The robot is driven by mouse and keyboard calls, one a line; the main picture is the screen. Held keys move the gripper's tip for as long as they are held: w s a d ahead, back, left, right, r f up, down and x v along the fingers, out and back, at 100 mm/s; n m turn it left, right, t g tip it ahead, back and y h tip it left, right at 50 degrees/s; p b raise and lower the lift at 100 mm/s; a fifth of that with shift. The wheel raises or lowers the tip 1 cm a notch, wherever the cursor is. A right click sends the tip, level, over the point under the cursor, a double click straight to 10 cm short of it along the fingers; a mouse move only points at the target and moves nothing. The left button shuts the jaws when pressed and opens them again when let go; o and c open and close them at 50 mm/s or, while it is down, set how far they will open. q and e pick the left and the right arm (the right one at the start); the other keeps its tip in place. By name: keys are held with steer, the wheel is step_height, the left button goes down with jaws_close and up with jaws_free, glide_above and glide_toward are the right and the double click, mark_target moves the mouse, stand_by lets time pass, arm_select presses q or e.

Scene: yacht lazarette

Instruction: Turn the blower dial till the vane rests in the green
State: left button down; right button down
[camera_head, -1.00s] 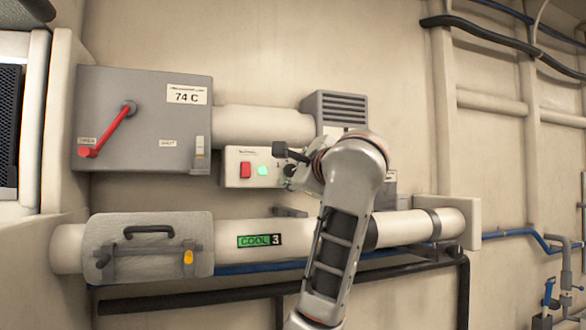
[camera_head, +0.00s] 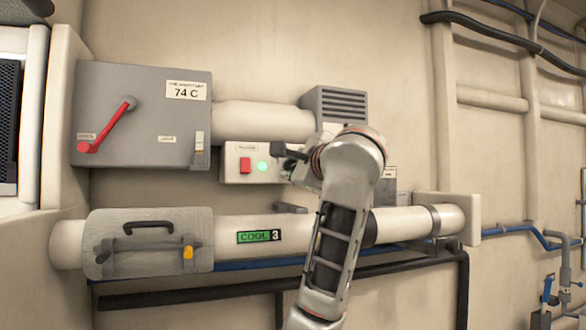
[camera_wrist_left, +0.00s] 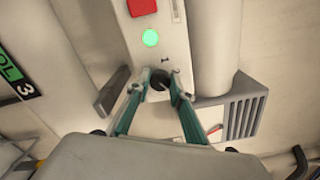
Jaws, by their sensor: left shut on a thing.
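The blower panel (camera_head: 232,160) is a pale box with a red switch (camera_head: 245,165) and a lit green lamp (camera_head: 263,166). Its black dial (camera_wrist_left: 159,80) shows in the left wrist view, between the fingertips. My left gripper (camera_wrist_left: 160,86) is shut on the dial, one teal finger on each side. In the head view my left gripper (camera_head: 297,170) is at the panel's right end and covers the dial. A small white window with a red sliver (camera_wrist_left: 215,133) shows on the grey louvred blower box (camera_wrist_left: 240,115); I cannot tell a vane or green band there.
A grey box with a red lever (camera_head: 110,125) and a 74 C label hangs at left. A pale pipe marked COOL 3 (camera_head: 225,237) runs below the panel, with a clamp cover (camera_head: 150,258). My left arm crosses in front of this pipe.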

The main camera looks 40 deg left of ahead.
arm_select(q)
steer(key=n+b, duration=0.2)
steer(key=n, duration=0.3)
steer(key=shift+f+n, duration=0.1)
steer(key=shift+n, duration=0.3)
steer(key=n+b, duration=0.1)
steer(key=n, duration=0.4)
steer(key=shift+b, duration=0.3)
steer(key=c, duration=1.8)
jaws_free()
steer(key=shift+d, duration=0.2)
steer(key=v, duration=1.1)
steer(key=shift+s+d, duration=0.25)
steer(key=shift+s, duration=0.05)
